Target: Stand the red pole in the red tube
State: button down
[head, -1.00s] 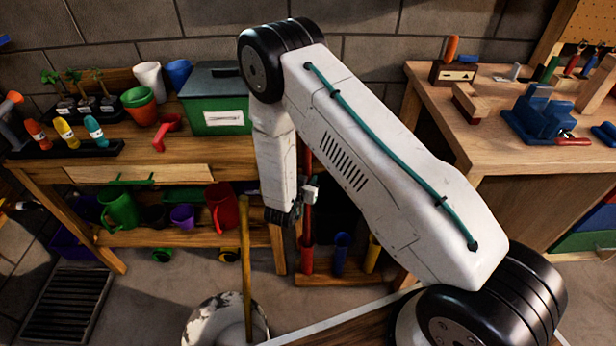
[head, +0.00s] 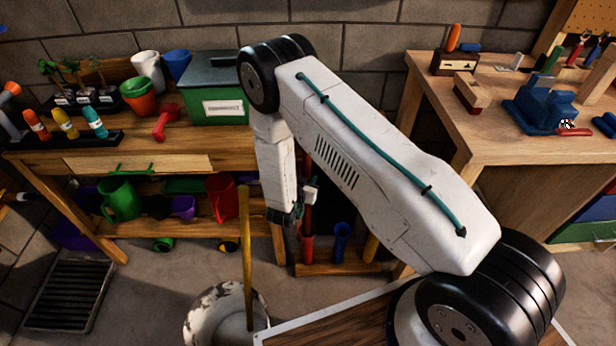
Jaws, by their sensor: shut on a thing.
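The red pole (head: 307,220) is upright in my gripper (head: 298,211), which is shut on it. Part of the pole is hidden behind my gripper and wrist. The red tube (head: 306,250) stands upright at the left end of a low wooden rack (head: 325,269). The pole's lower end lines up with the tube's mouth in the head view. I cannot tell whether it is inside the tube or just above or in front of it.
A blue tube (head: 341,243) and a yellow tube (head: 371,248) stand to the right in the rack. A worn white bucket (head: 205,322) with a yellow pole (head: 246,255) stands front left. The left workbench (head: 65,160) and right workbench (head: 480,140) flank the rack.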

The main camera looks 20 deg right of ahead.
jog(key=shift+f, duration=2.15)
jog(key=c, duration=1.1)
grip_release()
jog(key=shift+f, duration=0.1)
jog(key=v, duration=0.7)
jog(key=shift+s+a, duration=0.25)
jog(key=shift+s, duration=0.05)
